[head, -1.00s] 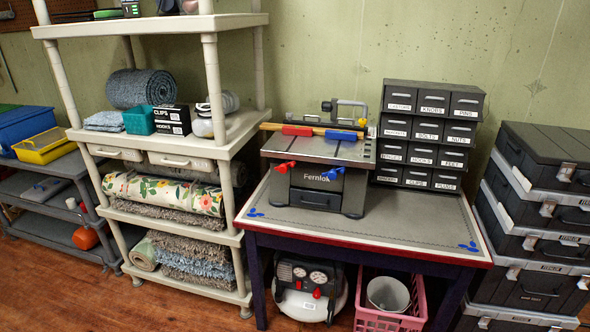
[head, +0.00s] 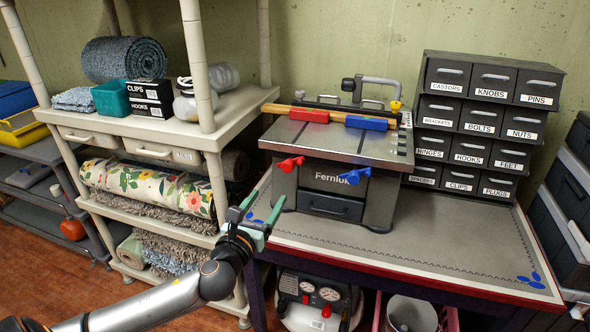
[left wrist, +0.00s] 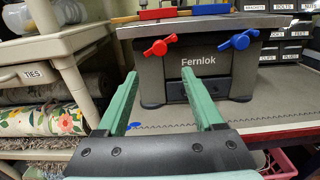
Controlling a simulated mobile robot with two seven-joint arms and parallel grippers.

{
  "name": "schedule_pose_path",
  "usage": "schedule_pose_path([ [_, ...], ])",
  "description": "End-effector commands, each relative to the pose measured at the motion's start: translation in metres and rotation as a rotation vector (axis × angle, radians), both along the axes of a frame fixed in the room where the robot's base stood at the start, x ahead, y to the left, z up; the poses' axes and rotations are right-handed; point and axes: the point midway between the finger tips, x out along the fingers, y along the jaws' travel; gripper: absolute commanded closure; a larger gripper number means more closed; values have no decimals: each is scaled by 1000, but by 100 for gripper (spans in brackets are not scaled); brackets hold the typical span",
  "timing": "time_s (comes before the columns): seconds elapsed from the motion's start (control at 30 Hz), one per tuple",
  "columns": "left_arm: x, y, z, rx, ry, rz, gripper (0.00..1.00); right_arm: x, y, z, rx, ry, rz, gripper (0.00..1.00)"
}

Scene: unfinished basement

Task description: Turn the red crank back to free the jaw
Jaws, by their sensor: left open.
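The red crank (head: 289,163) is a small winged handle on the left of the grey Fernlok bench vise (head: 335,178). It also shows in the left wrist view (left wrist: 160,46). A blue crank (head: 354,175) sits to its right. On the vise top, a red jaw block (head: 309,115) and a blue jaw block (head: 366,122) lie along a wooden rod (head: 338,117). My left gripper (head: 262,212) has green fingers and is open and empty, in front of and below the red crank, not touching it. My right gripper is not in view.
The vise stands on a grey-topped workbench (head: 400,235) with free room in front. Labelled drawers (head: 480,125) stand behind right. A beige shelf unit (head: 190,150) with rugs is close on the left. A compressor (head: 315,300) sits below.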

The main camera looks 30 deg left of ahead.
Motion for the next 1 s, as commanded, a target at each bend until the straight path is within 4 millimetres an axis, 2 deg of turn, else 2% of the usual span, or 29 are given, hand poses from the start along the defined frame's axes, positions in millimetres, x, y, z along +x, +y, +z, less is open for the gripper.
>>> schedule_pose_path([
  [0.27,27,7,2,4,-3,2,31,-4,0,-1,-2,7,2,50],
  [0.7,99,24,1,-1,-2,1,31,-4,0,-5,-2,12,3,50],
  [1.0,120,29,0,0,1,0,31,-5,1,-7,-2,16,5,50],
])
